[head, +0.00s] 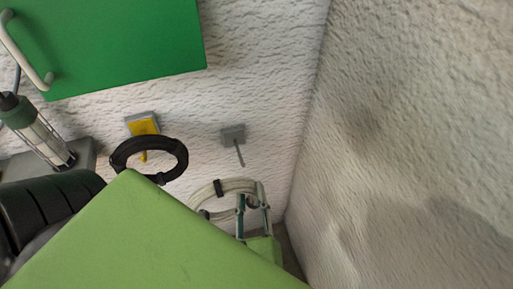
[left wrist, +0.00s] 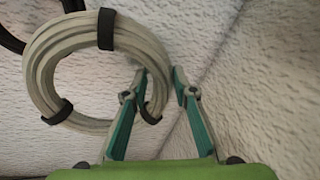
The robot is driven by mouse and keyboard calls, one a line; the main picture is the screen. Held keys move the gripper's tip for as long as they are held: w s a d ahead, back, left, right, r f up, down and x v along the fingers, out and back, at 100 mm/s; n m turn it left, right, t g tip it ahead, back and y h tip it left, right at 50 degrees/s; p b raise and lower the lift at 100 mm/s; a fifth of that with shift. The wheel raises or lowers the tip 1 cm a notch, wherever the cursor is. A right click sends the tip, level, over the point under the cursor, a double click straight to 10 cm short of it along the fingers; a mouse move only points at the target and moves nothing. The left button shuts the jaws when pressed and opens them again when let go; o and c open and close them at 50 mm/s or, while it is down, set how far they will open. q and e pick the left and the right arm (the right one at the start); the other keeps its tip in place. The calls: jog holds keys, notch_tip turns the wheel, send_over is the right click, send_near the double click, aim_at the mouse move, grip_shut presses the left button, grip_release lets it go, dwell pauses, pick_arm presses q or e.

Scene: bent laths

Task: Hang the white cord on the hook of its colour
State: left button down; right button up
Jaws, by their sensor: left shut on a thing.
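The white cord (head: 231,185) is a coiled ring with black ties. In the left wrist view it is a large ring (left wrist: 45,65) on the left, its right side at the fingertips. My left gripper (head: 253,195) is shut on the white cord's right side; its green-and-grey fingers also show in the left wrist view (left wrist: 162,82). In the head view the coil hangs below a grey hook (head: 234,136) with a thin peg, apart from it. A yellow hook (head: 143,124) is to the left. My right gripper is not in view.
A black coil (head: 174,146) hangs at the yellow hook, left of the grey hook. A green cabinet (head: 120,45) with a pale handle is above. A caged lamp (head: 40,134) is at the left. A bare wall (head: 410,120) stands close on the right.

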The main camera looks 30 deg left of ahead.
pick_arm(q)
jog(key=w+a, duration=0.3)
jog(key=w, duration=0.4)
jog(key=w+a, duration=0.3)
jog(key=w, duration=0.5)
notch_tip(320, 180, down, 6)
jog(key=b, duration=0.7)
jog(key=shift+s+d+f, duration=0.15)
jog(key=shift+s+f, duration=0.05)
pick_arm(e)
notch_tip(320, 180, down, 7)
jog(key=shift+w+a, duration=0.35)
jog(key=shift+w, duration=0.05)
pick_arm(q)
jog(key=shift+f, duration=0.1)
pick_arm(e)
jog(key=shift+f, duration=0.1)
pick_arm(q)
jog(key=c, duration=1.7)
grip_release()
jog(key=shift+f, duration=0.2)
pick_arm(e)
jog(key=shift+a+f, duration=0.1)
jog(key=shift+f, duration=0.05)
